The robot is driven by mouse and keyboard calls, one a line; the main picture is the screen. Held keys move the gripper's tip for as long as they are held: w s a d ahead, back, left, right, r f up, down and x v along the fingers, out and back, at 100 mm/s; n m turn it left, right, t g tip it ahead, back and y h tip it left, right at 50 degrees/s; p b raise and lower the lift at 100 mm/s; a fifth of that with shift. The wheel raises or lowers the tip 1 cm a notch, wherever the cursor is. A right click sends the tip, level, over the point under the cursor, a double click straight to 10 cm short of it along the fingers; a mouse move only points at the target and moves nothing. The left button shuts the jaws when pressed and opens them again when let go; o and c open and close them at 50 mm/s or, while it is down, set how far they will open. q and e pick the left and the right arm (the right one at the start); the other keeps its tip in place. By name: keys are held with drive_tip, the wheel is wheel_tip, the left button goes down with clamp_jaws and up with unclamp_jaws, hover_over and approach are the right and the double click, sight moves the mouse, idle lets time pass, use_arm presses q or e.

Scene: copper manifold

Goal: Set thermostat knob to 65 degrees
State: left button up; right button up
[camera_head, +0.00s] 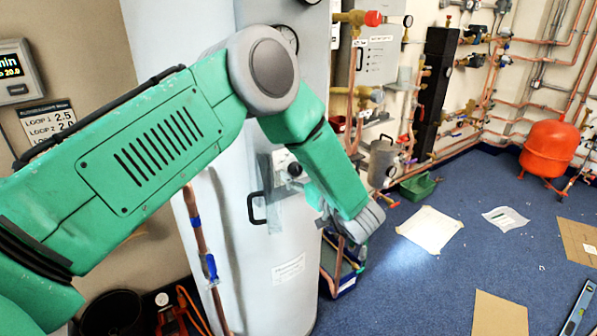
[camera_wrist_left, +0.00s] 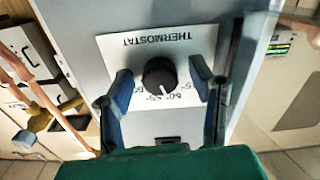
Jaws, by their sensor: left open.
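The black thermostat knob (camera_wrist_left: 159,74) sits on a white plate (camera_wrist_left: 120,48) marked THERMOSTAT, which appears upside down in the left wrist view. Numbers ring the knob, partly hidden by it and by my fingers; I cannot read its setting surely. My left gripper (camera_wrist_left: 161,78) is open, with one blue finger on each side of the knob and visible gaps between. In the head view the knob (camera_head: 295,170) shows on the pale cylinder, just left of my green left wrist. My right gripper is not in view.
The tall pale cylinder (camera_head: 275,300) carries a black handle (camera_head: 257,208) below left of the knob. Copper pipes with blue valves (camera_head: 209,266) stand in front of it. A grey control box (camera_head: 375,60) and pipework lie behind. Papers and a red tank (camera_head: 548,148) are on the blue floor.

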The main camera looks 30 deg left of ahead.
use_arm(q)
drive_tip(key=shift+c, duration=0.4)
drive_tip(key=shift+r, duration=0.1)
clamp_jaws()
drive_tip(key=c, duration=1)
unclamp_jaws()
drive_tip(key=shift+c, duration=0.2)
